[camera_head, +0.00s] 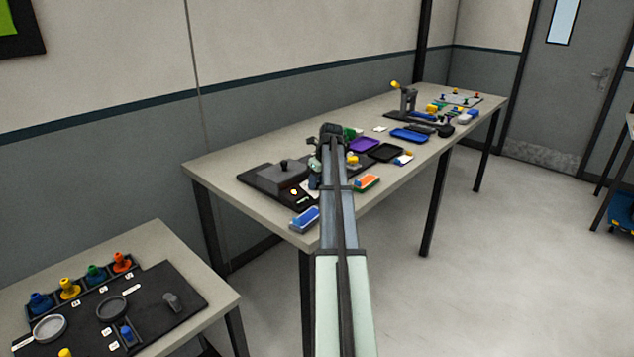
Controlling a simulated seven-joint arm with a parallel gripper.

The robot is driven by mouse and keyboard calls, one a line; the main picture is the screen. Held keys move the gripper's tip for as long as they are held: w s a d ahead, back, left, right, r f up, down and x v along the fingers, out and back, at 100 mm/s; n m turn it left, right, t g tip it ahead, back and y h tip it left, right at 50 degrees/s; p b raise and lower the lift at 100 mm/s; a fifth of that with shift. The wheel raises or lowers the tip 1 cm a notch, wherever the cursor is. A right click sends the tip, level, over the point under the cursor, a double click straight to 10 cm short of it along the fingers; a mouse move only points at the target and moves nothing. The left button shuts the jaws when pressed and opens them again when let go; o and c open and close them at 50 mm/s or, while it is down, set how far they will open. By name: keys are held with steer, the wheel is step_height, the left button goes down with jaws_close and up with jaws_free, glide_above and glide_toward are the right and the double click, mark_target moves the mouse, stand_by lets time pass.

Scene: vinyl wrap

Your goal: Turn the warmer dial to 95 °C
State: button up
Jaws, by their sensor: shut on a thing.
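The warmer (283,177) is a dark grey box with a knob on its lid, on a black base at the near left end of the long table. Small pale marks and an orange light show on its front right part. My gripper (315,181) reaches down at the right side of the warmer, by a white label. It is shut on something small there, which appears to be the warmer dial. The fingers and my arm hide the dial, so its setting cannot be read.
A blue box (305,219) and an orange-green box (366,182) lie near the front edge. Purple (364,145), black (386,152) and blue (409,135) trays stand farther back. A lever press (408,100) stands beyond. A second table holds coloured stoppers.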

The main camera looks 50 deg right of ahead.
steer(key=o, duration=1)
steer(key=v, duration=1.4)
steer(key=shift+f, duration=0.1)
